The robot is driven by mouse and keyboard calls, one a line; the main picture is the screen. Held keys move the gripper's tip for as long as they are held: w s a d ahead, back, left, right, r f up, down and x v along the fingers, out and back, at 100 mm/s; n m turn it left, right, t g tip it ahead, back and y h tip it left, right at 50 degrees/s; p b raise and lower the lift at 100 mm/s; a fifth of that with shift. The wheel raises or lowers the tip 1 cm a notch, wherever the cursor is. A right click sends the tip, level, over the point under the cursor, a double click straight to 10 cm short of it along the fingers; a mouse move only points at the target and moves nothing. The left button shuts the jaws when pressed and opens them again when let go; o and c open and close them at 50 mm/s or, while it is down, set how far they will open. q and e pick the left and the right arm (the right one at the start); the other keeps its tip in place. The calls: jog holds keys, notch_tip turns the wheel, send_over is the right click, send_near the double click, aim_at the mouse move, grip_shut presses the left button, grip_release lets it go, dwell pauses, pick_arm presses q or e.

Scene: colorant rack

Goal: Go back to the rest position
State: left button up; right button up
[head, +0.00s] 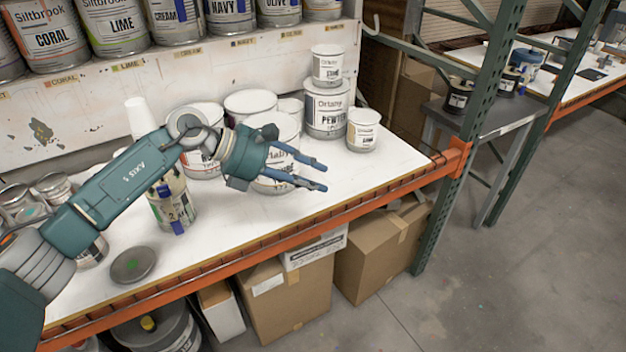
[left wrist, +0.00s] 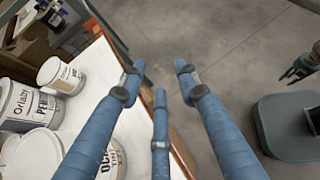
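My left arm reaches in from the left over the white shelf top (head: 405,160) in the head view. My left gripper (head: 318,175) is above the shelf's front edge, pointing right. Its blue fingers are spread and hold nothing. In the left wrist view the fingers (left wrist: 158,78) are apart, with the shelf edge and grey floor beyond them. What looks like my right gripper (left wrist: 298,70) shows small at the right edge of the left wrist view, partly cut off. It is not in the head view.
A green upright (head: 480,110) bounds the shelf. Floor to the right is clear.

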pick_arm(q)
jog(key=shift+s+d+r, duration=0.1)
jog(key=shift+d, duration=0.15)
dwell(0.3)
